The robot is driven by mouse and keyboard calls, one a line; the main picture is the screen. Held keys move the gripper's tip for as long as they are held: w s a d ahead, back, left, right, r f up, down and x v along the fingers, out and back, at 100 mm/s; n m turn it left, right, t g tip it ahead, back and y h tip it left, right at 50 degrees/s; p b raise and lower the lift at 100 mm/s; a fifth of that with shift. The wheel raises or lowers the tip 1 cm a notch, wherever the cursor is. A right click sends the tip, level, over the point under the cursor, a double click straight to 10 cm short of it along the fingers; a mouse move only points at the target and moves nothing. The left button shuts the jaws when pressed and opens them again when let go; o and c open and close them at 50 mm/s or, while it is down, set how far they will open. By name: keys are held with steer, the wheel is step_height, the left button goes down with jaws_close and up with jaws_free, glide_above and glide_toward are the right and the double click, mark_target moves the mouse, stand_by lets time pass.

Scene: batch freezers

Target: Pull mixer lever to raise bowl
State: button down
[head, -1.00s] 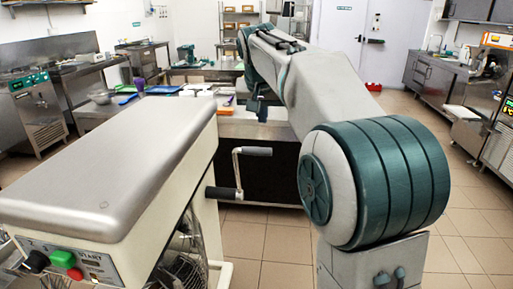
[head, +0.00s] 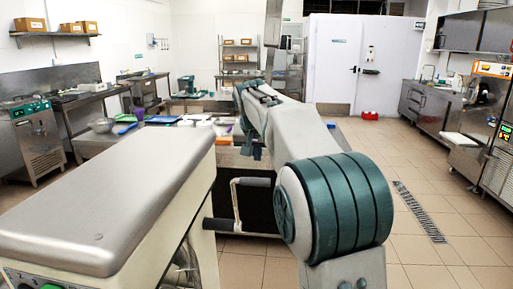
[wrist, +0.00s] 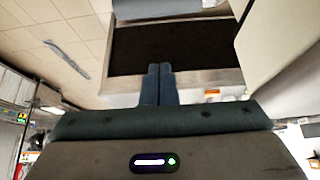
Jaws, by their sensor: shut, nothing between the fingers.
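The mixer (head: 110,190) stands at the lower left in the head view, with a brushed metal top and a cream body. Its lever (head: 235,204) sticks out from the right side, a bent metal bar with black grips. My gripper (head: 251,152) hangs beyond the lever, at the far end of my arm, and looks apart from it. In the wrist view, the two dark blue fingers of my gripper (wrist: 158,72) are together with nothing between them. I cannot make out the lever in the wrist view. The bowl is hidden behind the mixer's body.
A steel worktable (head: 245,160) with trays and boards stands behind the lever. Counters line the left wall, and machines (head: 470,120) stand at the right. The tiled floor (head: 425,255) is open to the right, with a drain grate (head: 419,211).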

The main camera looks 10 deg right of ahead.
steer(key=f, duration=0.1)
steer(key=s+f, duration=0.1)
steer(key=f, duration=0.2)
steer(key=shift+s+a+f, duration=0.25)
steer(key=shift+s+f, duration=0.05)
steer(key=shift+f, duration=0.05)
steer(key=shift+s+a+f, duration=0.1)
stand_by(0.3)
